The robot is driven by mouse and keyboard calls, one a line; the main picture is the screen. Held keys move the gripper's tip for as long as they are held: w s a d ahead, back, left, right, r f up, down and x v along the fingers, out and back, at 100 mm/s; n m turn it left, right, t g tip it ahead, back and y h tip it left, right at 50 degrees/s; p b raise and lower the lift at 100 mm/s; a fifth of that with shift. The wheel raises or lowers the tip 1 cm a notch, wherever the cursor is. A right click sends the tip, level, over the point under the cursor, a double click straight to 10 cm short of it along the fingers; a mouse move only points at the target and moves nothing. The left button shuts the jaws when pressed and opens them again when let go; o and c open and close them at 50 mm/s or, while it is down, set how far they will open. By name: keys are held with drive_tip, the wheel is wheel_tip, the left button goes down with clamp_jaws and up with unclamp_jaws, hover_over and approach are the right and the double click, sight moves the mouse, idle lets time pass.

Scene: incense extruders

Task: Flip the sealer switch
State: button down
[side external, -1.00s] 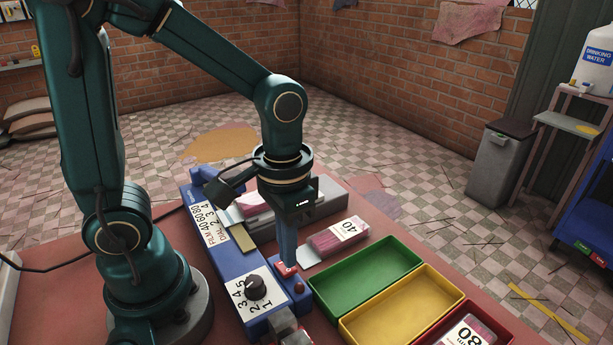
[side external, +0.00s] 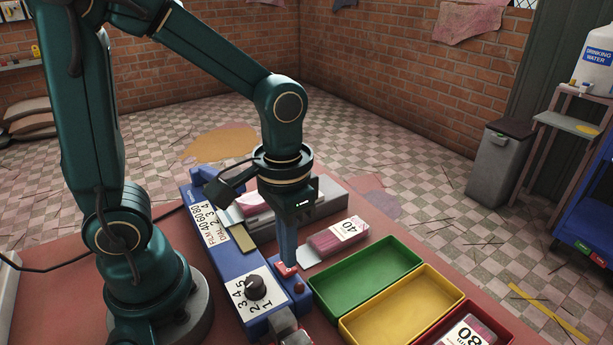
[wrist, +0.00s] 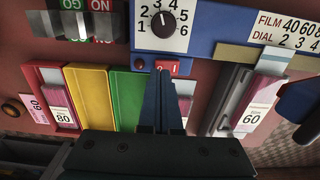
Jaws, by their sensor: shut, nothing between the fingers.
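The sealer (side external: 225,262) is a long blue machine on the red table, with a white dial plate and a black dial knob (side external: 254,287). Its red rocker switch (side external: 286,271) lies beside the dial plate. In the wrist view the switch (wrist: 167,67) shows O and I marks, partly covered by my fingertips. My gripper (side external: 287,263) points down, shut and empty, with its tips right at the switch. I cannot tell whether they touch it or which way the rocker is tilted.
Green (side external: 366,275), yellow (side external: 402,305) and red (side external: 470,330) trays stand to the right of the sealer. A packet of pink sticks (side external: 337,236) lies close to my fingers. A small red knob (side external: 298,288) sits beside the switch.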

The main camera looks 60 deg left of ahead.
drive_tip(key=shift+f, duration=0.9)
idle(0.3)
drive_tip(key=shift+r, duration=3.55)
drive_tip(key=shift+s+a+r+t, duration=0.3)
drive_tip(key=shift+s+r+t, duration=0.15)
drive_tip(key=shift+t, duration=0.5)
drive_tip(key=shift+s+a+r+t, duration=0.35)
drive_tip(key=shift+s+r+t, duration=0.1)
drive_tip(key=shift+t, duration=0.45)
drive_tip(key=shift+s+a+r+t, duration=0.3)
drive_tip(key=shift+s+r+t, duration=0.15)
drive_tip(key=shift+t, duration=0.5)
